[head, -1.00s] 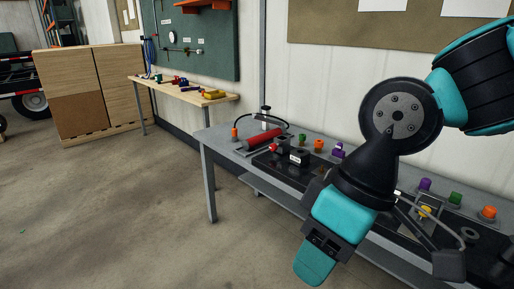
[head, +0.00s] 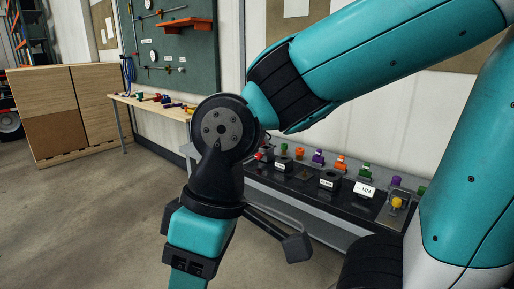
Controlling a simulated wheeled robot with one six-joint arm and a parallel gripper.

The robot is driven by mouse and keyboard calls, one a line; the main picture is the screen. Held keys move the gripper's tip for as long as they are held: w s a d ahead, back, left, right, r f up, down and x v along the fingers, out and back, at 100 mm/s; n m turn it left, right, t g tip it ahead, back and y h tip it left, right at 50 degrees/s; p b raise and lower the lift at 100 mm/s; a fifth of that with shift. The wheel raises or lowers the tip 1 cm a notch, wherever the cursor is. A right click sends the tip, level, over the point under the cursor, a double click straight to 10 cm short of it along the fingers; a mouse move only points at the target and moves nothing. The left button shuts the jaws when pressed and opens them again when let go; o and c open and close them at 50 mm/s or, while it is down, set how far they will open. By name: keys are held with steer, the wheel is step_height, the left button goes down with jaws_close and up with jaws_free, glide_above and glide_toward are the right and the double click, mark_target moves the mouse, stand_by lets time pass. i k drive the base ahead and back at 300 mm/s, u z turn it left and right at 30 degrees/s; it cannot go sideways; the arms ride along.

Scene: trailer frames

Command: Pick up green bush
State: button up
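Several small green pieces show at the back of the grey bench in the head view, and I cannot tell which is the green bush. One green piece (head: 283,148) is at the left end of the row. Another green piece (head: 365,169) is right of the middle. A third green piece (head: 421,190) is at the right, partly hidden by my arm. My arm crosses in front of the bench, with its wrist links hanging left of the pieces. The fingers of my gripper are not visible, and I see nothing held.
Purple (head: 318,157) and orange (head: 340,162) pieces stand among the green ones. Dark labelled blocks (head: 329,180) and a yellow piece (head: 397,203) are nearer the front. A wooden bench (head: 124,99) with tools stands at the left. The floor (head: 90,215) at the left is clear.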

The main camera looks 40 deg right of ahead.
mark_target(284, 147)
steer(key=u, duration=0.15)
steer(key=i, duration=1.85)
steer(key=z, duration=0.5)
steer(key=i, duration=1)
steer(key=z, duration=1.5)
steer(key=i, duration=0.8)
steer(key=z, duration=0.65)
